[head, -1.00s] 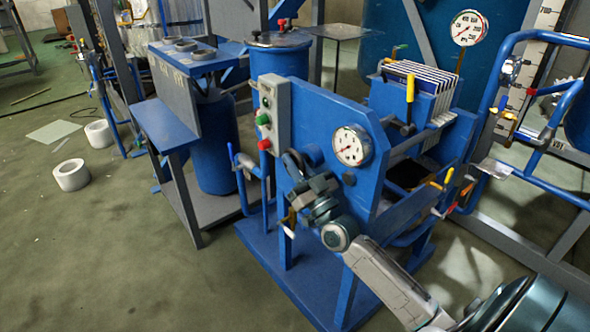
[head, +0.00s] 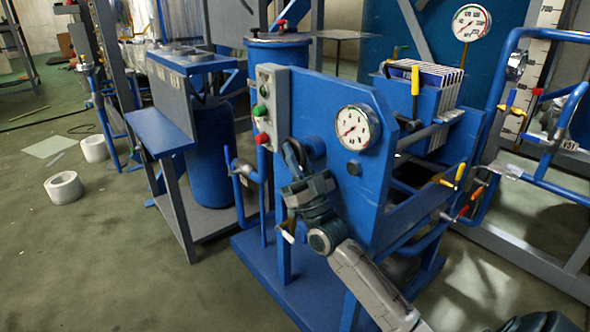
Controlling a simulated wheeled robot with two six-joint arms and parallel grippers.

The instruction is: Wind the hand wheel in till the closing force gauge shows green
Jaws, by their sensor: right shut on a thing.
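The closing force gauge (head: 357,127) is a round white dial on the front plate of the blue press (head: 325,95). Its needle is too small to read surely. The hand wheel (head: 291,157) is a dark ring left of and below the gauge, seen nearly edge-on and partly hidden by my gripper. My right gripper (head: 295,182) reaches up from below and is shut on the hand wheel's lower rim. Its fingertips are hard to make out against the dark wheel. My left gripper is not in view.
A grey button box (head: 270,105) with green and red buttons is left of the wheel. A stack of plates (head: 430,88) sits in the press. A blue stand (head: 165,130) is at the left. White rolls (head: 63,187) lie on open floor. Blue pipework (head: 545,175) stands at the right.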

